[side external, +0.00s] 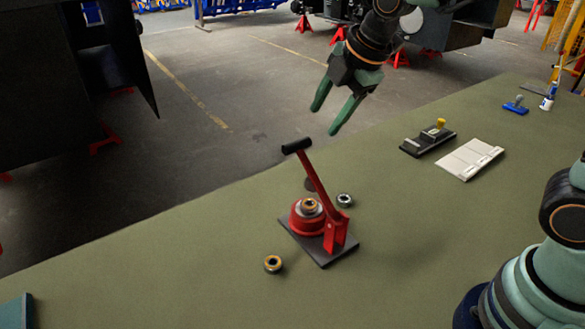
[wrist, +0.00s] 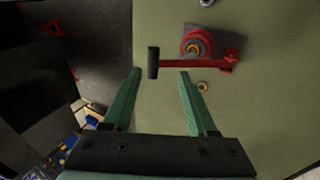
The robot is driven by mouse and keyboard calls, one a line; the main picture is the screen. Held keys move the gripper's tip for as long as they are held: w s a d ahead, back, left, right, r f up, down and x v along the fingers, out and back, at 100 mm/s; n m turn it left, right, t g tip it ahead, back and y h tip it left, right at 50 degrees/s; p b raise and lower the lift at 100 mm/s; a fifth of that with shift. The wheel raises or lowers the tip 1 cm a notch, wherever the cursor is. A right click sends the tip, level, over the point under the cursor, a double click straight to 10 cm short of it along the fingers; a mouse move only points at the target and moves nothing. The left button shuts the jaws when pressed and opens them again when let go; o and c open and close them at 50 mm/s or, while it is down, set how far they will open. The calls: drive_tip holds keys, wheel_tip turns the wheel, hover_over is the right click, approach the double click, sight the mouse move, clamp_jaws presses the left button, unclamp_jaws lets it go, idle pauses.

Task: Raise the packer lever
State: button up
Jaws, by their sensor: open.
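The packer lever (side external: 318,181) is a red bar with a black cylindrical grip (side external: 296,146) at its upper end. It is hinged on a red bracket at the right of the packer's dark base plate (side external: 320,252) and leans up and to the left, over a red round cup (side external: 306,222) with a ring in it. In the wrist view the black grip (wrist: 153,62) lies just beyond my fingertips, between their lines. My gripper (side external: 328,117) is open and empty, above and to the right of the grip, apart from it. My gripper also shows in the wrist view (wrist: 160,74).
A loose bearing ring (side external: 273,264) lies left of the base plate, and another (side external: 344,200) behind it. A black stamp-like tool with a yellow knob (side external: 428,138) and a white pad (side external: 469,158) lie to the right. The front of the green table is clear.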

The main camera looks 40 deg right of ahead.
drive_tip(key=v, duration=0.4)
drive_tip(key=shift+f, duration=0.1)
drive_tip(key=shift+w, duration=0.2)
drive_tip(key=c, duration=0.8)
drive_tip(key=w+m+g, duration=0.1)
drive_tip(key=w+m, duration=0.4)
drive_tip(key=w+a+m+g, duration=0.1)
drive_tip(key=w+m, duration=0.1)
drive_tip(key=m, duration=0.1)
drive_tip(key=shift+w+g+h, duration=0.2)
drive_tip(key=shift+g+h, duration=0.1)
clamp_jaws()
drive_tip(key=w+f+m+g, duration=0.3)
drive_tip(key=w+f+m, duration=0.2)
drive_tip(key=m, duration=0.5)
drive_tip(key=s+f, duration=0.3)
drive_tip(key=f, duration=0.3)
drive_tip(key=shift+a+f+h, duration=0.2)
drive_tip(key=shift+f+h, duration=0.1)
drive_tip(key=shift+f, duration=0.05)
